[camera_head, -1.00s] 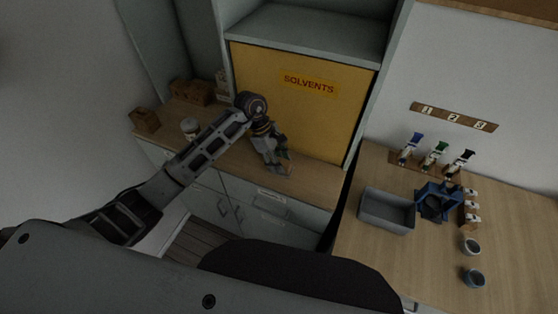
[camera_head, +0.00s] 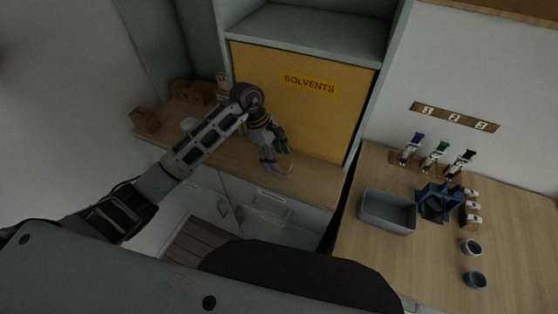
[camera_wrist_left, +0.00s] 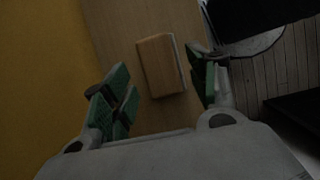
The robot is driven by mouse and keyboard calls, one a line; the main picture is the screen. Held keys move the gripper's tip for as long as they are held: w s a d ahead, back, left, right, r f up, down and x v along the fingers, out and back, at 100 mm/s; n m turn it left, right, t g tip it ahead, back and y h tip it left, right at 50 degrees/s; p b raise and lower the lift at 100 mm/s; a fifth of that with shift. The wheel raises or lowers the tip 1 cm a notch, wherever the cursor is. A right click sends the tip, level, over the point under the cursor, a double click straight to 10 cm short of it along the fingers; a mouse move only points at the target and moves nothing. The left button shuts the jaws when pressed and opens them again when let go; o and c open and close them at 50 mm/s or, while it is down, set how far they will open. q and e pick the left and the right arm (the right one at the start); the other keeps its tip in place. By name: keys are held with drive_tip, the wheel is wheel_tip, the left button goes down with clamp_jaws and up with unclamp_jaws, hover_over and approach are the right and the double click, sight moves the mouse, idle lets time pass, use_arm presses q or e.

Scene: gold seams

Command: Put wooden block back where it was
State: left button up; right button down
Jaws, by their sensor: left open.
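The wooden block (camera_wrist_left: 158,66) lies on the wooden counter in the left wrist view, between and beyond the fingertips, with a pale strip along one side. In the head view the block (camera_head: 285,170) shows partly, just below my left gripper (camera_head: 276,155). My left gripper (camera_wrist_left: 158,92) is open, its green-padded fingers on either side of the block's line and apart from it. It is above the counter, in front of the yellow solvents cabinet. My right gripper is not in view.
The yellow cabinet (camera_head: 308,124) stands close behind the gripper. Brown boxes (camera_head: 145,120) and a white jar (camera_head: 189,125) are at the counter's left. The right table (camera_head: 400,262) holds a grey bin (camera_head: 387,212), a blue holder (camera_head: 436,203), bottles and small cups.

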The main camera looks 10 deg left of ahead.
use_arm(q)
drive_tip(key=b+v, duration=0.1)
drive_tip(key=v, duration=0.8)
drive_tip(key=shift+r+b, duration=0.25)
drive_tip(key=shift+b, duration=0.15)
idle(0.5)
